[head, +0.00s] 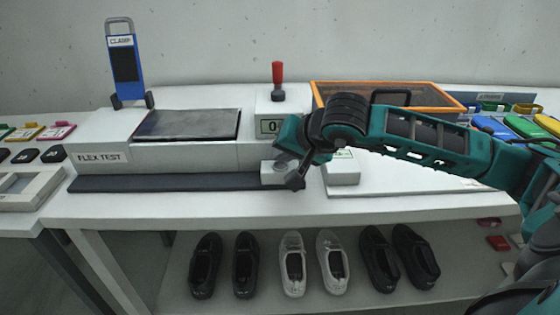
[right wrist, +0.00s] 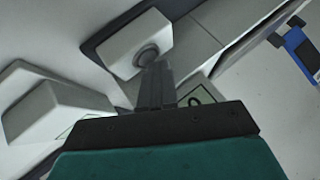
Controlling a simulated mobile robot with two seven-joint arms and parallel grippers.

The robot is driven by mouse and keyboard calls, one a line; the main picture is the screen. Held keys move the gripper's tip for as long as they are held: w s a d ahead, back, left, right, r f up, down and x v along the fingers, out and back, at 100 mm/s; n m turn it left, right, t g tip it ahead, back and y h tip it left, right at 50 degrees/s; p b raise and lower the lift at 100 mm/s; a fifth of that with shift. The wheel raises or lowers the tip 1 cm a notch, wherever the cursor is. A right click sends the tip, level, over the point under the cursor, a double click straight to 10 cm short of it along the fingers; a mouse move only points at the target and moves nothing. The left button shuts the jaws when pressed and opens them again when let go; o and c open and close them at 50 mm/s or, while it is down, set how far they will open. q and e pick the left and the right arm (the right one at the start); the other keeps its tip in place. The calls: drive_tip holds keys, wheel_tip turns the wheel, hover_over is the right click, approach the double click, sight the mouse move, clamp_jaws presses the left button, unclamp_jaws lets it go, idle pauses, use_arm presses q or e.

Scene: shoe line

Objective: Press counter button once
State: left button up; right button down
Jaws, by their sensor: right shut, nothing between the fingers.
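The counter button (head: 280,166) is a grey round knob on a small white box (head: 268,178) in front of the flex test machine. The button (right wrist: 146,54) and its box (right wrist: 128,40) also show in the right wrist view. My right gripper (head: 296,182) is shut and empty, its fingers pointing down at the right side of the box. In the right wrist view the closed fingertips (right wrist: 155,66) overlap the button's lower edge; I cannot tell whether they touch it. The counter display (head: 268,127) reads 0. My left gripper is out of view.
The flex test machine (head: 98,156) stands to the left, with a blue clamp (head: 124,65) behind. A red-handled lever (head: 278,78) rises behind the display. Another white box (head: 343,174) stands close right of my gripper. An orange-framed tray (head: 430,90) lies behind my arm. Shoes (head: 292,262) sit on the lower shelf.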

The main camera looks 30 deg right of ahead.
sight(284, 166)
drive_tip(key=shift+r+p, duration=0.4)
drive_tip(key=shift+r, duration=0.45)
wheel_tip(284, 166, up, 5)
drive_tip(key=p, duration=0.3)
idle(0.7)
